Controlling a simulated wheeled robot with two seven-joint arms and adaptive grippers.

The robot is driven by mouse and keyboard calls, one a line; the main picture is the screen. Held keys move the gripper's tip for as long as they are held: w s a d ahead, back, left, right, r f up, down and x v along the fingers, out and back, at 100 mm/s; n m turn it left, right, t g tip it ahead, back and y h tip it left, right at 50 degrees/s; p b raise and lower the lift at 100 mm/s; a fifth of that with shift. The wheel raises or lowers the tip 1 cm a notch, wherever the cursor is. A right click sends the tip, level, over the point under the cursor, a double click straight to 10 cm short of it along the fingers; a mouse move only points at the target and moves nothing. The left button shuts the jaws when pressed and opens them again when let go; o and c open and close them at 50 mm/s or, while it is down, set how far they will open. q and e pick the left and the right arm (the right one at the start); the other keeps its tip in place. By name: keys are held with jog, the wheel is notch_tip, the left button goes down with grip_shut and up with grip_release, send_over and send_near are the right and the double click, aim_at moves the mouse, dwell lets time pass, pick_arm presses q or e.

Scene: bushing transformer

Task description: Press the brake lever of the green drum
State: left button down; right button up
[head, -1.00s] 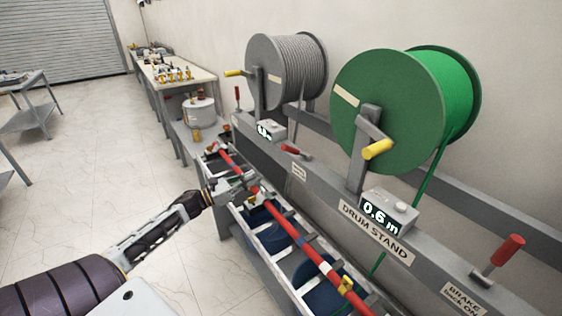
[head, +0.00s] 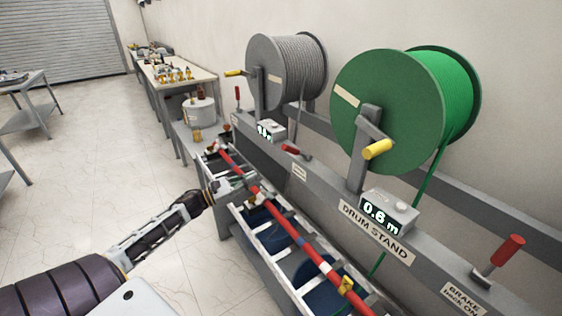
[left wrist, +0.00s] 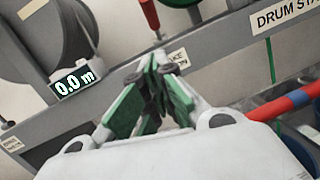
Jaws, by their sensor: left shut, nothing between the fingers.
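The green drum (head: 385,112) stands at the right of the drum stand, with a yellow-handled crank (head: 377,149) and a counter (head: 388,212) reading 0.6 m. To the right of that counter is a brake lever with a red handle (head: 507,250), tilted up, above a brake label (head: 462,297). My left gripper (head: 250,181) is over the red bar, well left of this lever. In the left wrist view its green-padded fingers (left wrist: 152,68) are shut with nothing between them. Another red lever (left wrist: 150,14) shows just beyond them. My right gripper is not in view.
A grey drum (head: 283,72) stands left of the green one, with its own counter (head: 269,131) and a red-handled lever (head: 293,150). A long red bar (head: 285,212) lies along a ladder-like rack before the stand.

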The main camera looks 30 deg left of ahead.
pick_arm(q)
jog(key=w, duration=0.1)
jog(key=p, duration=0.3)
send_near(296, 152)
jog(key=shift+w+d+f, duration=0.6)
jog(key=shift+w+f, duration=0.05)
jog(key=shift+w, duration=1.65)
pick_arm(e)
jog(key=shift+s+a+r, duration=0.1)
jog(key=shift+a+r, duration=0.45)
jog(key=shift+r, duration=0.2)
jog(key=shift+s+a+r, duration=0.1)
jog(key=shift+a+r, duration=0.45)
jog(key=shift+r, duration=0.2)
pick_arm(q)
jog(key=shift+w, duration=0.1)
jog(key=shift+r, duration=0.15)
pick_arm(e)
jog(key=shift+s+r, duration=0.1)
